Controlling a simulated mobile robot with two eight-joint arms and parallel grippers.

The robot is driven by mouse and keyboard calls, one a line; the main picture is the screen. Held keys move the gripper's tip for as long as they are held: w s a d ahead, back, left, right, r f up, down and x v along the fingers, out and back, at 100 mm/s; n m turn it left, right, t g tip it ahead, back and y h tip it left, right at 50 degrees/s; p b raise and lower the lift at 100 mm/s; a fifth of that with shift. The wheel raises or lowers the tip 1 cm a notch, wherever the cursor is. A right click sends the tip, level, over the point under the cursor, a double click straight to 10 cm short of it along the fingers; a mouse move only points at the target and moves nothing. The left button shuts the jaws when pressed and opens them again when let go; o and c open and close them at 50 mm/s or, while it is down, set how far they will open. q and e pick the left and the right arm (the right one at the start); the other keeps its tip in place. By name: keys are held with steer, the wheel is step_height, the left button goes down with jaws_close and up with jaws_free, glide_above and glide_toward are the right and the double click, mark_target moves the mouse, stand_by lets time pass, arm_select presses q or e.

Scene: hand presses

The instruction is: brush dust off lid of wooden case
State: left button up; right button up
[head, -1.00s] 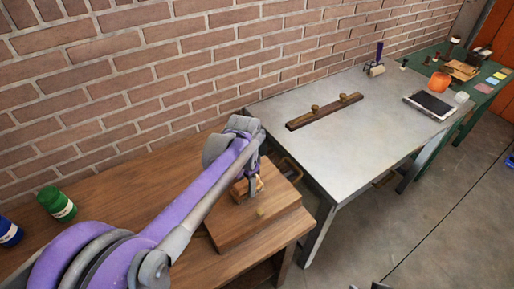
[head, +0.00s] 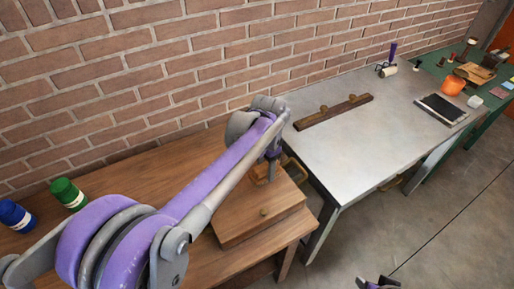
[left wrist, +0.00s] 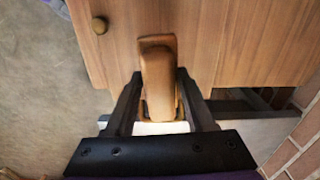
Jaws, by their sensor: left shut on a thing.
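The wooden case (head: 240,228) lies on the brown wooden table, its flat lid closed, with a small round brass knob (head: 263,211). The knob also shows in the left wrist view (left wrist: 99,25). My left gripper (head: 271,178) is over the lid's far edge, on the wall side. It is shut on a brush with a wooden handle (left wrist: 158,75), which stands between the two fingers. A pale strip, perhaps bristles, shows below the handle; whether it touches the lid is hidden. I make out no dust. Part of my right gripper (head: 378,284) shows at the bottom edge, too cut off to judge.
A green jar (head: 68,194) and a blue jar (head: 15,215) stand at the table's left. A grey metal table (head: 360,145) adjoins on the right, with a dark wooden bar (head: 335,112) and a roller (head: 387,70). A brick wall runs behind.

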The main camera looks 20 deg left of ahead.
mark_target(266, 165)
arm_select(q)
step_height(266, 165, up, 2)
steer(key=shift+w+p, duration=0.15)
steer(key=shift+p, duration=0.25)
steer(key=shift+r+p, duration=0.4)
steer(key=shift+r, duration=0.35)
arm_select(e)
steer(key=r, duration=0.2)
steer(key=shift+w+a+r, duration=0.15)
steer(key=shift+a+r, duration=0.15)
arm_select(q)
steer(key=shift+s+f, duration=0.1)
steer(key=shift+s, duration=0.1)
arm_select(e)
steer(key=shift+f, duration=0.1)
